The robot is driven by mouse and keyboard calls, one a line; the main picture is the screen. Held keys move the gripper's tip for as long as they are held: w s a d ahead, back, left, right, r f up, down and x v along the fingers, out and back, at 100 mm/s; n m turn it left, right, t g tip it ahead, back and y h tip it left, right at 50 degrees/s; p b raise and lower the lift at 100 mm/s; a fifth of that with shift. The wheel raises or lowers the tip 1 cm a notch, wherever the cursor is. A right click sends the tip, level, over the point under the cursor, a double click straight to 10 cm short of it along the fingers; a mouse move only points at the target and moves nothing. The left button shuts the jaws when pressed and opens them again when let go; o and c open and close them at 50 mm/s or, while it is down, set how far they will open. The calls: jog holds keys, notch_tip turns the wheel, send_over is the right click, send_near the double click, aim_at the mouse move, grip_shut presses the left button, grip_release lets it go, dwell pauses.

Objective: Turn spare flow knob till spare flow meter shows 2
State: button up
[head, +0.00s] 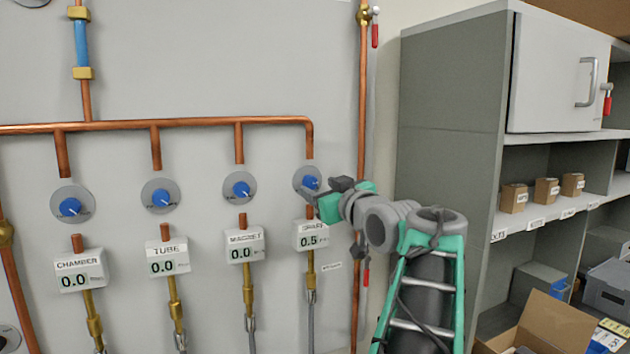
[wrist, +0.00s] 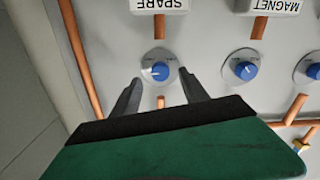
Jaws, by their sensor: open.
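The spare flow knob (head: 310,181) is the rightmost blue knob on a grey round dial in the head view. It also shows in the wrist view (wrist: 158,71), where the picture is upside down. The spare flow meter (head: 311,235) below it reads 0.5; its label (wrist: 160,5) shows inverted in the wrist view. My gripper (head: 317,193) is at the spare knob, its fingers open. In the wrist view my fingertips (wrist: 159,80) lie on either side of the knob, seemingly apart from it. The head view hides part of the dial behind my gripper.
Similar knobs for chamber (head: 70,207), tube (head: 160,198) and magnet (head: 241,189) sit to the left; their meters read 0.0. A vertical copper pipe (head: 362,120) runs just right of the spare knob. A grey shelf cabinet (head: 450,110) stands further right.

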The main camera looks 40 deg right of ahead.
aim_at(312, 185)
jog(key=x, duration=0.3)
jog(key=shift+w+p, duration=0.3)
jog(key=shift+p, duration=0.1)
grip_shut()
